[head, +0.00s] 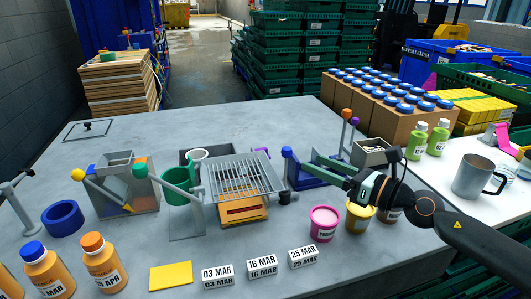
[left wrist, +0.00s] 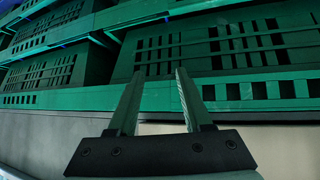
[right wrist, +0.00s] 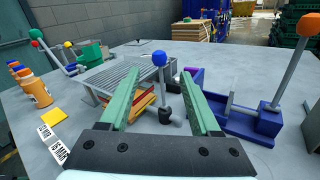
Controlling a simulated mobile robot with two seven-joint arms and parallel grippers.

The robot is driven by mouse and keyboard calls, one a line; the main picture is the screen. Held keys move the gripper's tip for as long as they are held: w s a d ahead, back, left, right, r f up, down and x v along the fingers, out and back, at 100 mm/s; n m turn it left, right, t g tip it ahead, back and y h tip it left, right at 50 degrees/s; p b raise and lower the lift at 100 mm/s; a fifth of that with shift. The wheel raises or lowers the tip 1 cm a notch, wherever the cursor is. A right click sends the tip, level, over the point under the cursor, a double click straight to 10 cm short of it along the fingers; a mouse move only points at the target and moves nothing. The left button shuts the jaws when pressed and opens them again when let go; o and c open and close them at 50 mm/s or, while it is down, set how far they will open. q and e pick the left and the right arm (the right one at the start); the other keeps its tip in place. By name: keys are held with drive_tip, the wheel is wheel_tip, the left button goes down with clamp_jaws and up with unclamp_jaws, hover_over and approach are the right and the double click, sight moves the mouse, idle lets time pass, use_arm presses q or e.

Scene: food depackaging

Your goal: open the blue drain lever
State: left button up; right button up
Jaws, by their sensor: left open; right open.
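The blue drain lever, a blue ball on a short grey post, stands upright beside the metal rack. Its ball (right wrist: 160,59) shows in the right wrist view between my finger lines, and in the head view (head: 287,152). My right gripper (right wrist: 161,78) is open, with one finger on each side of the lever in that view; I cannot tell whether they touch it. In the head view the right gripper (head: 301,166) reaches in from the right, close to the lever. My left gripper (left wrist: 158,76) is open and empty, facing green crates.
The metal rack (head: 247,172) lies left of the lever. A blue fixture (right wrist: 235,121) with an orange-topped post stands right of it. Pink (head: 324,223) and yellow (head: 359,217) tubs stand in front. Date cards (head: 262,267) lie near the front edge.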

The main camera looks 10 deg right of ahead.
sight(282, 150)
drive_tip(key=p+x, duration=0.2)
drive_tip(key=x, duration=0.1)
drive_tip(key=p+x, duration=0.1)
drive_tip(key=x, duration=0.1)
drive_tip(key=shift+a+r, duration=0.15)
drive_tip(key=shift+r, duration=0.2)
use_arm(q)
drive_tip(key=shift+s+a+r+p, duration=0.3)
drive_tip(key=shift+s+a+r, duration=0.5)
drive_tip(key=shift+r, duration=0.2)
use_arm(e)
drive_tip(key=x, duration=0.7)
drive_tip(key=shift+f, duration=0.3)
drive_tip(key=shift+w, duration=0.1)
use_arm(q)
drive_tip(key=shift+d, duration=0.1)
use_arm(e)
clamp_jaws()
